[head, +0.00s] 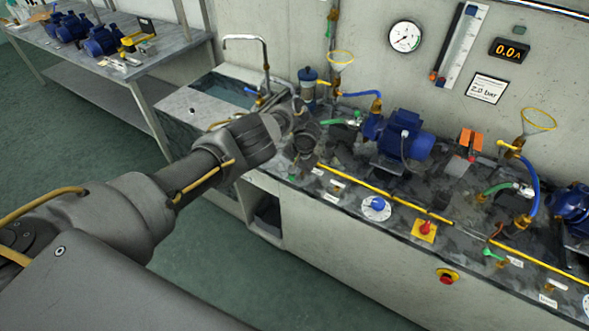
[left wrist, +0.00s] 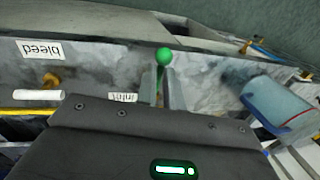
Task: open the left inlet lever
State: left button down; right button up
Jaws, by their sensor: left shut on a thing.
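The left inlet lever, with a round green knob (left wrist: 164,56), stands at the middle of the left wrist view above a label reading "inlet" (left wrist: 123,97). My left gripper (left wrist: 163,82) is shut on the lever, its fingers on either side of the stem below the knob. In the head view my left gripper (head: 303,148) is over the left end of the bench and hides the lever. My right gripper is in neither view.
A blue pump (head: 398,137) stands just right of my gripper. A blue knob (head: 377,203) and a red switch (head: 425,228) are along the front edge. A sink (head: 222,89) is behind my arm.

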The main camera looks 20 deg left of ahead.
pick_arm(q)
jog(key=shift+s+f+n, duration=0.2)
jog(key=shift+s+n, duration=0.05)
jog(key=shift+n, duration=0.15)
jog(key=c, duration=1.5)
grip_release()
jog(key=shift+d+r, duration=0.1)
jog(key=shift+r, duration=0.1)
jog(key=shift+r, duration=0.1)
jog(key=shift+s+d+r+p, duration=0.1)
jog(key=shift+d+r+p, duration=0.45)
jog(key=shift+r, duration=1.2)
jog(key=shift+w+d+r+p, duration=0.15)
jog(key=shift+r+p, duration=0.8)
jog(key=shift+r, duration=0.75)
jog(key=shift+s+d+r+p, duration=0.15)
jog(key=shift+d+r+p, duration=0.4)
jog(key=shift+r, duration=1.2)
jog(key=shift+a, duration=0.2)
